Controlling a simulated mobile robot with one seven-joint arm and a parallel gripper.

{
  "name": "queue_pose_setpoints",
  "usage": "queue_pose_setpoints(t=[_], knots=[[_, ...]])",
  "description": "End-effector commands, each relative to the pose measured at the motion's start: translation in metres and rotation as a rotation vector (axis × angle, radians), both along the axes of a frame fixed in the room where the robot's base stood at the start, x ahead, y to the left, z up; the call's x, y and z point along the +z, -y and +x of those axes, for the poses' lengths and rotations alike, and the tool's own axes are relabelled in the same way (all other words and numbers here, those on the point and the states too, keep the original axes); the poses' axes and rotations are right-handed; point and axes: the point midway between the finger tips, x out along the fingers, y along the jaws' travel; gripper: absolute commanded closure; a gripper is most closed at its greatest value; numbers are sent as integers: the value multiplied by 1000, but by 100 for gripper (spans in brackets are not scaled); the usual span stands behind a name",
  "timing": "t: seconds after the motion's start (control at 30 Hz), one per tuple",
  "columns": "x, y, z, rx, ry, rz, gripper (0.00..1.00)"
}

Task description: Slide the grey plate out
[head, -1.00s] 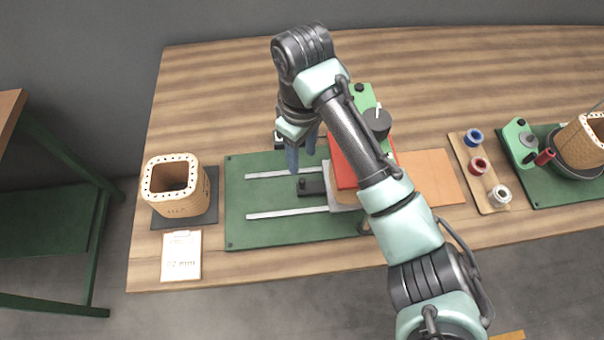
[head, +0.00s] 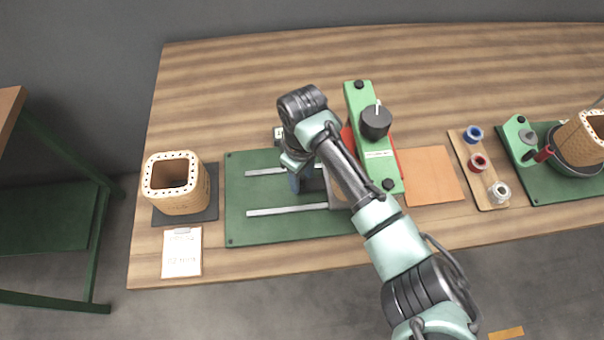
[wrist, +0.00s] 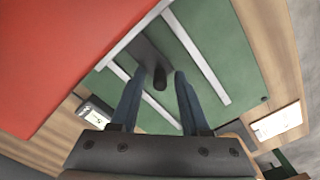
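The grey plate is mostly hidden in the head view by my arm and the green beam; a small greyish part (head: 338,197) shows at the right ends of the rails. A dark bar with a round black knob (wrist: 160,78) stands out over the green base in the wrist view. My gripper (wrist: 159,73) points down at the knob. Its two blue-grey fingers are apart, one on each side of the knob, with gaps visible. In the head view my gripper (head: 297,184) is low between the two pale rails and hides the knob.
A red block (wrist: 60,50) lies close beside my gripper, under a green beam (head: 365,130) with a black dial. Pale rails (head: 285,211) run along the green base (head: 240,225). A spool board (head: 475,170) is right.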

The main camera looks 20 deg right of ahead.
Motion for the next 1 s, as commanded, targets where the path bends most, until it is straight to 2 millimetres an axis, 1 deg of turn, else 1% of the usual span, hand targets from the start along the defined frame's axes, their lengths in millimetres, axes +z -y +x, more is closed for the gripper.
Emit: queue_pose_setpoints(t=[0.03,0.17,0.2,0.23,1.0], knots=[[0,0,0,0,0,0,65],[0,0,0,0,0,0,88],[0,0,0,0,0,0,96],[0,0,0,0,0,0,100],[1,0,0,0,1,0,100]])
